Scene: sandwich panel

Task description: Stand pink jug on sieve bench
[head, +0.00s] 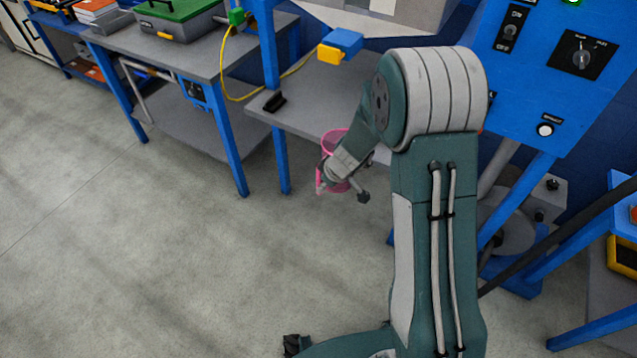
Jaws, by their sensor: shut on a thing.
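The pink jug (333,135) is in the middle of the head view, partly hidden behind my gripper (342,188). My gripper is shut on it. Pink shows above the gripper as a rounded rim and below it as a small part of the body. The jug appears in front of the near edge of a grey-topped bench (312,114) with blue legs; I cannot tell whether they touch. Another grey-topped bench (200,58) stands to the left. No label shows which one is the sieve bench.
On the left bench is a grey case with a green lid (178,12). A small black object (274,102) and a blue-and-yellow block (340,45) are at the middle bench. A yellow cable (226,75) hangs between benches. A blue control panel (550,75) stands right. Floor at left is clear.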

